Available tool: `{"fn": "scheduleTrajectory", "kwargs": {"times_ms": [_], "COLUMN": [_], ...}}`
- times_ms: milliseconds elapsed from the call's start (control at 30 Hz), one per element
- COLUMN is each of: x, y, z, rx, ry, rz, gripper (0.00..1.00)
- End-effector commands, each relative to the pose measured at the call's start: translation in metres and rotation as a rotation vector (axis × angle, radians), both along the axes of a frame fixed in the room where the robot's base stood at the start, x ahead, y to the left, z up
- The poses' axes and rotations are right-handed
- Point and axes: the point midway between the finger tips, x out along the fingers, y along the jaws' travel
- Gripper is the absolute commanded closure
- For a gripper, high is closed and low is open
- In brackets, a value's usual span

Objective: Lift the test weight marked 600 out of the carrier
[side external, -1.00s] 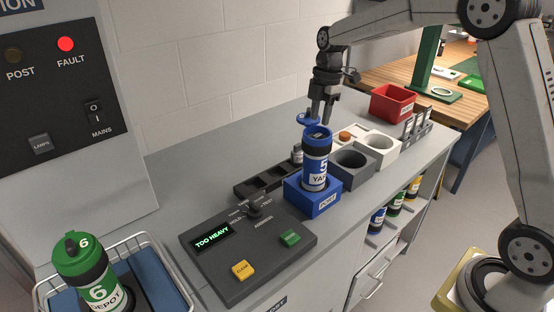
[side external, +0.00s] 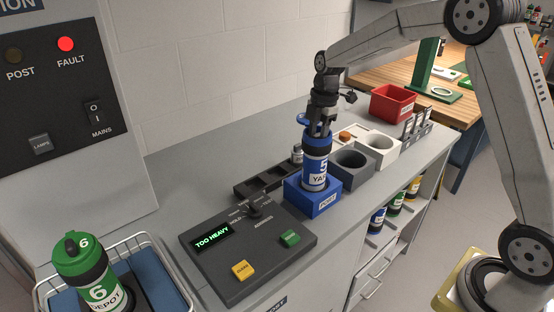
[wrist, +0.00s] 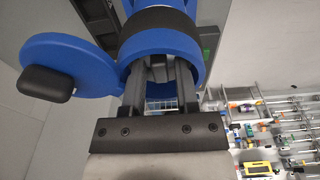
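The blue carrier (side external: 313,172), marked 5 and YARD, stands upright in the blue port block (side external: 312,204). Its round blue lid is swung open to the side; in the wrist view the lid (wrist: 70,68) has a dark knob. My gripper (side external: 320,128) points down at the carrier's open mouth. In the wrist view its two fingers (wrist: 160,85) reach into the blue rim (wrist: 205,60), with a narrow gap between them. The fingertips are hidden by the carrier. The weight marked 600 cannot be seen, so I cannot tell whether the fingers hold anything.
A dark rack (side external: 270,180) holds one small grey weight (side external: 297,154) at its far end. The control box (side external: 245,245) reads TOO HEAVY. A grey cup block (side external: 352,168), a white holder (side external: 385,150) and a red bin (side external: 393,102) stand to the right.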

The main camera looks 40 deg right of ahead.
Motion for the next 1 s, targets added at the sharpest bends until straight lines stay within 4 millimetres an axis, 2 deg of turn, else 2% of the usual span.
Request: {"fn": "scheduleTrajectory", "kwargs": {"times_ms": [233,267,300,367,1000], "x": [0.0000,0.0000,0.0000,0.0000,0.0001], "y": [-0.0001,-0.0001,-0.0001,-0.0002,-0.0002], "z": [0.0004,0.0004,0.0004,0.0005,0.0006], "rx": [0.000,0.000,0.000,0.000,0.000], "ry": [0.000,0.000,0.000,0.000,0.000], "rz": [0.000,0.000,0.000,0.000,0.000], "gripper": [0.62,0.68,0.81,1.00,1.00]}}
